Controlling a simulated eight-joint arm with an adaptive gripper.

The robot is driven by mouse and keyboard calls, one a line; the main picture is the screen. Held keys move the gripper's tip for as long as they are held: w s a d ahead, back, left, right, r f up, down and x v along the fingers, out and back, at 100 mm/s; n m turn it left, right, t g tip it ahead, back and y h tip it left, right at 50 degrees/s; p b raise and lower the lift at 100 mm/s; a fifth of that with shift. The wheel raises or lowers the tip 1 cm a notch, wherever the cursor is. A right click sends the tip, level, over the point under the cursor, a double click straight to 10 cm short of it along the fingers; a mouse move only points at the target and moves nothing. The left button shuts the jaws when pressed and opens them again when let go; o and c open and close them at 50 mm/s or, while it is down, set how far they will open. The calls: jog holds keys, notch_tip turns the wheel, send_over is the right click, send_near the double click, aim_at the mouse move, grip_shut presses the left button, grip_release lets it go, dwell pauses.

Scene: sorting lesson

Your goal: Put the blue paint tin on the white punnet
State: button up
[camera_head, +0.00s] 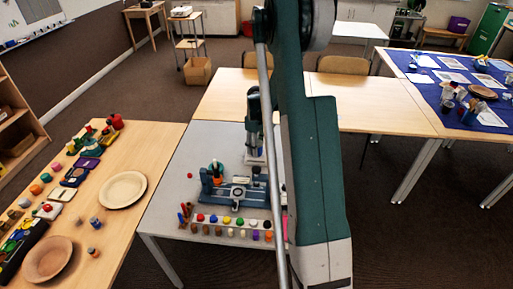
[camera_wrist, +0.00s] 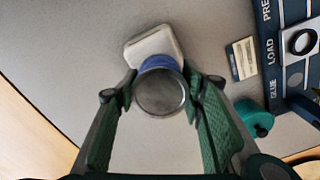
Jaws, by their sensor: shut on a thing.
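The blue paint tin (camera_wrist: 160,94) is between the green fingers of my gripper (camera_wrist: 160,86) in the wrist view. Its round grey metal end faces the camera and a blue band shows at its far side. My gripper is shut on it. The white punnet (camera_wrist: 152,40) shows just beyond the tin, on the grey table. The tin covers its near edge, and I cannot tell whether the two touch. In the head view my arm hides much of this area, and I cannot make out the tin there.
A blue rig (camera_head: 238,194) stands on the grey table (camera_head: 165,215), with a row of coloured pieces in front. The rig also shows at the right of the wrist view (camera_wrist: 290,85), near a teal round thing (camera_wrist: 254,118). A wooden table (camera_head: 130,232) with plates stands left.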

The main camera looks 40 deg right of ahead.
jog(key=o, duration=1.1)
jog(key=shift+c, duration=0.2)
jog(key=shift+r, duration=0.15)
notch_tip(320, 180, up, 12)
jog(key=shift+p, duration=0.85)
